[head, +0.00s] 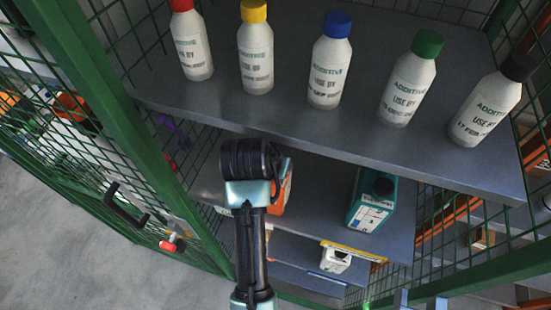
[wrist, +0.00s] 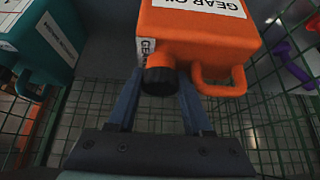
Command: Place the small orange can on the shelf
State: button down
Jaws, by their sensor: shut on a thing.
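The small orange can (wrist: 200,35) has a white label reading "GEAR" and more, a black cap and a loop handle. My gripper (wrist: 160,100) is shut on it near the cap, with one blue finger on each side. In the head view, my gripper (head: 255,165) covers most of the can, and only an orange strip (head: 284,190) shows to its right. The can is at the opening above the middle grey shelf (head: 325,185). I cannot tell whether its base touches the shelf.
A teal container (head: 372,200) stands to the right on the middle shelf; it also shows in the wrist view (wrist: 40,40). Several additive bottles (head: 330,70) line the upper shelf (head: 280,115). Green mesh (head: 120,150) encloses the left side. A white container (head: 335,260) sits lower down.

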jog(key=shift+f, duration=0.15)
dwell(0.3)
jog(key=shift+c, duration=1.6)
grip_release()
jog(key=shift+s+f, duration=0.1)
jog(key=shift+r, duration=0.25)
jog(key=shift+v, duration=1.15)
jog(key=s+a+b, duration=0.4)
jog(key=s+b, duration=0.1)
jog(key=s, duration=0.6)
jog(key=shift+s+a+r, duration=0.2)
jog(key=shift+a, duration=0.2)
